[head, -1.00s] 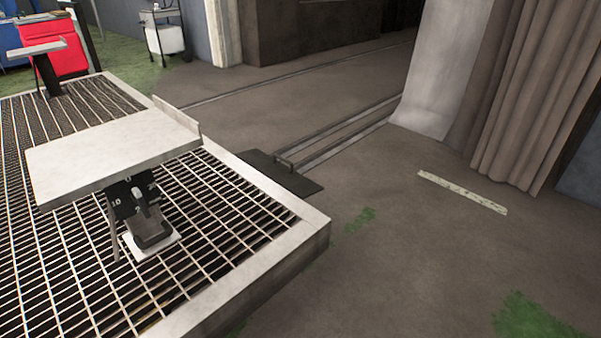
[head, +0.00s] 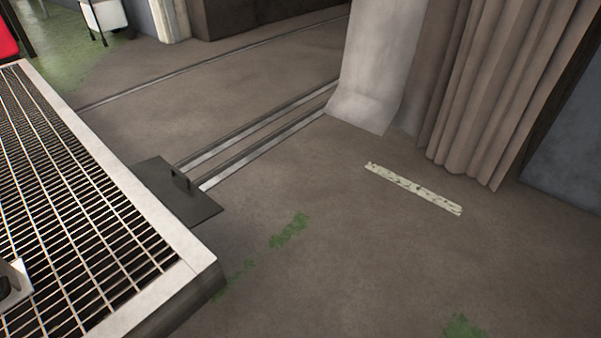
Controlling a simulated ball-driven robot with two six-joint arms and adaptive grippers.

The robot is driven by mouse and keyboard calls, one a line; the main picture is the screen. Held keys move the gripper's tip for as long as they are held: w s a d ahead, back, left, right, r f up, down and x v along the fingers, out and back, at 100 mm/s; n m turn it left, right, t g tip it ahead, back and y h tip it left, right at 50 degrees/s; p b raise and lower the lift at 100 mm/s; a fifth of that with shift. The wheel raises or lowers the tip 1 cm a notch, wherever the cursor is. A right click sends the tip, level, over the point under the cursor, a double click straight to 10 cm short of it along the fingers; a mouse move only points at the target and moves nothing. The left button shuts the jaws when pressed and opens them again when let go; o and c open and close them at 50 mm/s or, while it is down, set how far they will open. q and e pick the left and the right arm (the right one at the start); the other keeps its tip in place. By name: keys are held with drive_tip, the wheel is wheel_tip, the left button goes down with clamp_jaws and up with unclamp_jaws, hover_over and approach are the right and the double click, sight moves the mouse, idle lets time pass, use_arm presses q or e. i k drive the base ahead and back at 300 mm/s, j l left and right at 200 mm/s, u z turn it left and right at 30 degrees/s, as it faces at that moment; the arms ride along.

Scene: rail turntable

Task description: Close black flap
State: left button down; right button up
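The grated platform (head: 131,208) fills the left side. Floor rails (head: 262,130) run from the flap toward the back. A pale backdrop sheet (head: 372,70) and a brown curtain (head: 500,80) hang at the right. A whitish strip (head: 413,188) lies on open floor.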

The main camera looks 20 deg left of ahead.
sight(193, 207)
drive_tip(key=i+l+z, duration=0.15)
drive_tip(key=i, duration=0.35)
drive_tip(key=i+z, duration=0.2)
drive_tip(key=i, duration=0.3)
drive_tip(key=i+u, duration=0.6)
drive_tip(key=u, duration=0.25)
drive_tip(key=i+l+u, duration=0.25)
drive_tip(key=u, duration=0.15)
